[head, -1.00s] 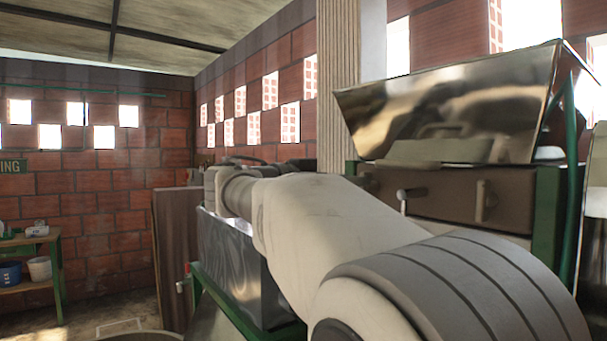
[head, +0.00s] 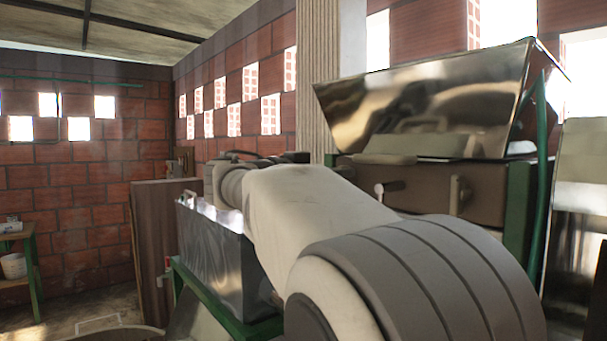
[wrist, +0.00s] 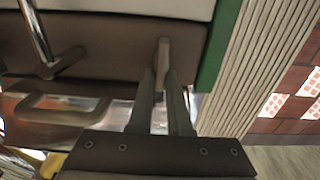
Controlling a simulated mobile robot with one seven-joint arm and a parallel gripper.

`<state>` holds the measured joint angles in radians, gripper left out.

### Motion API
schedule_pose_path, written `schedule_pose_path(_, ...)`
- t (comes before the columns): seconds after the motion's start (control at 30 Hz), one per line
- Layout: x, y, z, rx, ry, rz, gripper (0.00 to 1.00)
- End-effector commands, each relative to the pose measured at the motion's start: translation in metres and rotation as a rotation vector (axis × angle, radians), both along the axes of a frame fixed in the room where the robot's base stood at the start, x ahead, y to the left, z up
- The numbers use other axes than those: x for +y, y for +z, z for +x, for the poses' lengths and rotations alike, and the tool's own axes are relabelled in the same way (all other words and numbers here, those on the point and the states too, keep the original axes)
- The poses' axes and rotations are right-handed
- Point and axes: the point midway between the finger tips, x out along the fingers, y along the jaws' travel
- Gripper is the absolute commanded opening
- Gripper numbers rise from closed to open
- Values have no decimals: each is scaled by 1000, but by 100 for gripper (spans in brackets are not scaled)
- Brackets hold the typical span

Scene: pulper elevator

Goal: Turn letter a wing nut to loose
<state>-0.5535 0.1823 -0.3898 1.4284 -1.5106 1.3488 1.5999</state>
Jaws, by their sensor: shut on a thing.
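A small grey-brown wing nut (wrist: 162,52) sticks out from the brown panel (wrist: 110,45) in the wrist view. No letter on it can be read. My gripper (wrist: 162,76) has its two fingers closed around the wing nut's near end, and they hide part of it. In the head view my own arm blocks the gripper and this wing nut. The same brown panel shows in the head view (head: 425,182) below the shiny metal hopper (head: 425,95).
A chrome rod with a dark crosspiece (wrist: 50,64) stands left of the fingers in the wrist view. A green post (wrist: 217,45) and a ribbed column (wrist: 248,60) are to the right. A metal box (head: 215,250) on a green frame lies below my arm in the head view.

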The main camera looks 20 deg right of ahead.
Motion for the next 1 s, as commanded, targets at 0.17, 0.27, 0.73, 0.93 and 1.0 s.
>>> schedule_pose_path(0.17, 0, -3, 0, 7, -1, 3, 0)
schedule_pose_path(0.27, 0, -4, 0, 17, -2, -1, 0)
schedule_pose_path(0.73, 2, -8, 4, 274, -3, -103, 0)
schedule_pose_path(0.93, 2, -9, 6, 451, -3, -175, 0)
schedule_pose_path(1.0, 3, -9, 7, 513, -3, -200, 0)
